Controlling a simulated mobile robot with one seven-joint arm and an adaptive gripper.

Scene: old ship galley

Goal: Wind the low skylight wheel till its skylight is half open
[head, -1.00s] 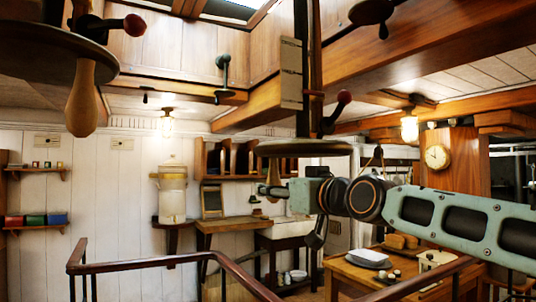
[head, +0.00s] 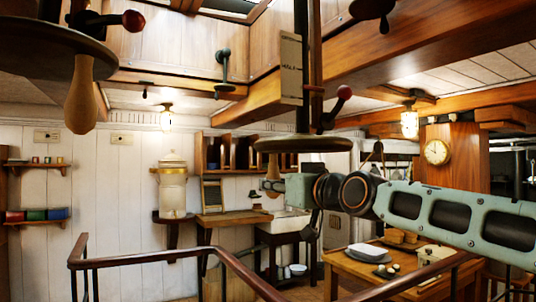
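A round wooden wheel (head: 303,144) hangs at the middle on a dark vertical shaft. It has a red-knobbed lever (head: 338,103) and a pale wooden crank handle (head: 271,181) under its left rim. A pale plate (head: 291,68) with small lettering, apparently "HALF", stands beside the shaft. My gripper (head: 284,187) reaches in from the right and is at this handle; its fingers are too small and hidden to tell whether they grip it. A second, nearer wheel (head: 45,52) with a hanging wooden handle (head: 80,97) fills the upper left. Part of a skylight (head: 228,8) shows at the top.
A dark red handrail (head: 165,254) runs across the front below my arm. A wooden table (head: 360,272) with dishes is at the lower right. Heavy ceiling beams (head: 430,45) lie above my arm. A counter (head: 234,218) and shelves stand along the back wall.

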